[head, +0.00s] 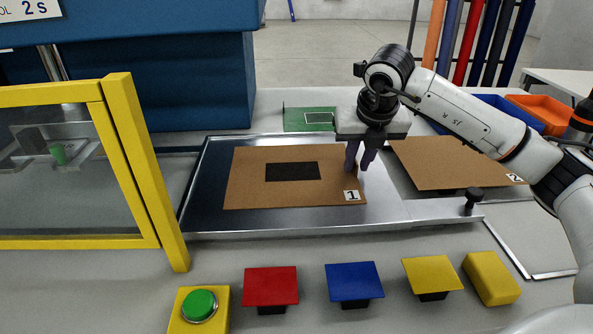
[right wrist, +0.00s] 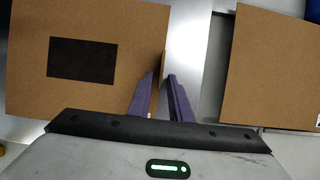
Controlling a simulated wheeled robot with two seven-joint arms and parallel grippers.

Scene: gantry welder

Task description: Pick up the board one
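Board one (head: 250,190) is a flat brown sheet with a black rectangle and a label "1". It lies on a shiny metal tray (head: 210,215). My right gripper (head: 360,162) points down at the board's right edge, its two purple fingers apart. In the right wrist view, board one (right wrist: 95,95) is on the left. The right gripper's fingers (right wrist: 162,76) sit either side of a narrow brown upright piece at the board's edge, with a gap showing beside the right finger. My left gripper is not in view.
Board two (head: 450,165), labelled "2", lies to the right. A yellow-framed clear guard (head: 140,165) stands at the left. A green plate (head: 305,118) is behind the tray. Blue (head: 500,108) and orange (head: 545,112) bins are at back right. Coloured plates and a green button (head: 200,305) line the front.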

